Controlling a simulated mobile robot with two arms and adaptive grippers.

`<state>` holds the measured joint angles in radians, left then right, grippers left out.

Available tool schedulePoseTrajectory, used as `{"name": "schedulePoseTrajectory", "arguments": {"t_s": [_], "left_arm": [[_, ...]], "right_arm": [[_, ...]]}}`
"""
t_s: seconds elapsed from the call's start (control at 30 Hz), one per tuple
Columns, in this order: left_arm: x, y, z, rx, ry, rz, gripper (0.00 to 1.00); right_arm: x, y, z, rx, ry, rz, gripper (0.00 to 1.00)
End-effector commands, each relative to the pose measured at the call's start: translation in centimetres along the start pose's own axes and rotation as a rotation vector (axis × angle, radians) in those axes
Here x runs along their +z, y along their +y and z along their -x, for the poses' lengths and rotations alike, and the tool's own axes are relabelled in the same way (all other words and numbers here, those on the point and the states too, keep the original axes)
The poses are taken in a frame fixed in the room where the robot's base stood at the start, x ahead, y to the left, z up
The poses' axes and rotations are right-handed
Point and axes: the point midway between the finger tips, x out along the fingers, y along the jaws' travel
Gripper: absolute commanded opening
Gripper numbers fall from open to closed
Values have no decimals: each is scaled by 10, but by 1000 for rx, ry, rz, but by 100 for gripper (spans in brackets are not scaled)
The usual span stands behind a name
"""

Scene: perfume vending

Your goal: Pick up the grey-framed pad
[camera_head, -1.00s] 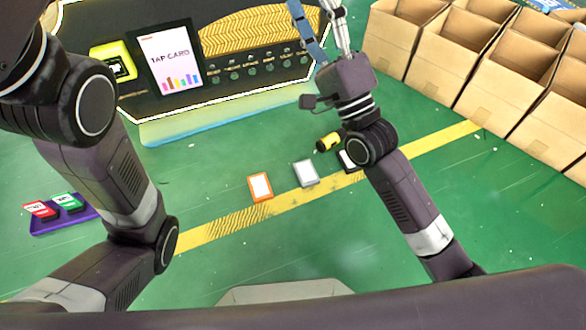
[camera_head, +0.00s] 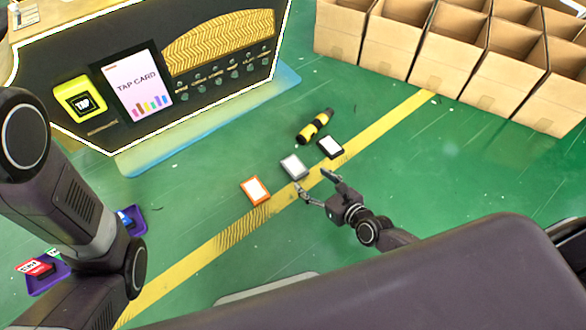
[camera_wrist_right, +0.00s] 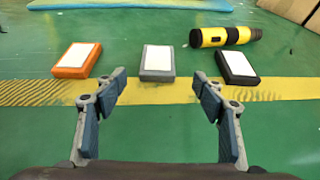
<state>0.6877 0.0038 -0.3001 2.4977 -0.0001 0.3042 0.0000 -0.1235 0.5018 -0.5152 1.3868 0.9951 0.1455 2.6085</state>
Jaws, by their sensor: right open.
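The grey-framed pad (camera_head: 294,166) lies flat on the green floor between an orange-framed pad (camera_head: 255,190) and a black-framed pad (camera_head: 330,147). In the right wrist view the grey-framed pad (camera_wrist_right: 157,63) is centred ahead, just beyond the fingertips. My right gripper (camera_head: 317,184) is open and empty, close to the near side of the grey-framed pad and apart from it. Its two spread fingers (camera_wrist_right: 165,92) also show in the right wrist view. My left arm comes in from the left, but its gripper is out of view.
A black and yellow cylinder (camera_head: 314,126) lies behind the pads. A vending machine with a card screen (camera_head: 138,85) stands at the back left, and cardboard boxes (camera_head: 447,53) at the back right. A purple tray (camera_head: 45,280) with cards is at left.

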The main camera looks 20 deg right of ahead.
Motion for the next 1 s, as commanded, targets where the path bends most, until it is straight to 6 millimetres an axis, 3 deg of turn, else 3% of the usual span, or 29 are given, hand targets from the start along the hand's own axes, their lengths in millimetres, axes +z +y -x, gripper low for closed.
{"name": "schedulePoseTrajectory", "arguments": {"t_s": [0.43, 0.7, 1.0], "left_arm": [[-16, 7, 28, 0, 17, 1, 40], [-15, 6, 28, -1, 12, 1, 40], [-15, 6, 28, -1, 12, 1, 40]], "right_arm": [[-7, 4, -51, 0, -4, 3, 64], [-4, 4, -55, 1, -2, 3, 64], [-4, 4, -54, 1, -2, 4, 33]]}}
